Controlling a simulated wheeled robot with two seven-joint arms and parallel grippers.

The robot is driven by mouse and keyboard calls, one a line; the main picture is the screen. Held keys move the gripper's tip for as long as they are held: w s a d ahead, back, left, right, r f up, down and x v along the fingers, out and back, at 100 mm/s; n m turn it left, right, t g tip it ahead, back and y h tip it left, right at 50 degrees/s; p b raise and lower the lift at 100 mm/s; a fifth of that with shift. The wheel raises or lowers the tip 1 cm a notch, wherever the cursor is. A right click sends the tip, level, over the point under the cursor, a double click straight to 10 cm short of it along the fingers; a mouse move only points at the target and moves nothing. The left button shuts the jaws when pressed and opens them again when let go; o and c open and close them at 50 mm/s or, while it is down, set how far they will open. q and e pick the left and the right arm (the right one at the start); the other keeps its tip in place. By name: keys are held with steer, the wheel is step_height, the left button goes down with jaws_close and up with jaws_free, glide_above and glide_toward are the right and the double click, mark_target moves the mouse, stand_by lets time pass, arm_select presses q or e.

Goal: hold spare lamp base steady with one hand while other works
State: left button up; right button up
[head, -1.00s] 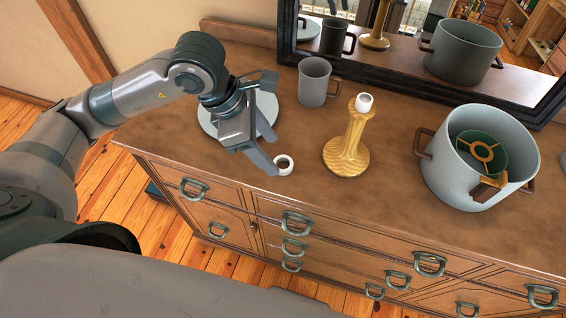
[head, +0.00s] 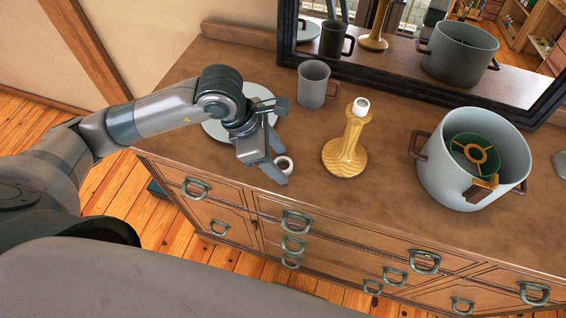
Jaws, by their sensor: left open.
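The spare lamp base (head: 345,155) is a turned light-wood stand with a round foot. It stands upright on the dresser top, with a white socket (head: 361,107) at its top. My left gripper (head: 281,166) is open, to the left of the lamp base and apart from it. A green lampshade (head: 475,150) with a wooden spoked ring sits inside the grey pot. My right gripper is not in view.
The grey pot (head: 447,178) with brown handles stands right of the lamp base. A grey mug (head: 313,85) stands behind, near the dark-framed mirror (head: 287,38). A pale round plate (head: 212,129) lies partly under my left arm. The dresser top (head: 390,205) is bare before the pot.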

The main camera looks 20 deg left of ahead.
arm_select(q)
steer(key=shift+c, duration=0.6)
steer(key=c, duration=1)
steer(key=shift+r, duration=0.2)
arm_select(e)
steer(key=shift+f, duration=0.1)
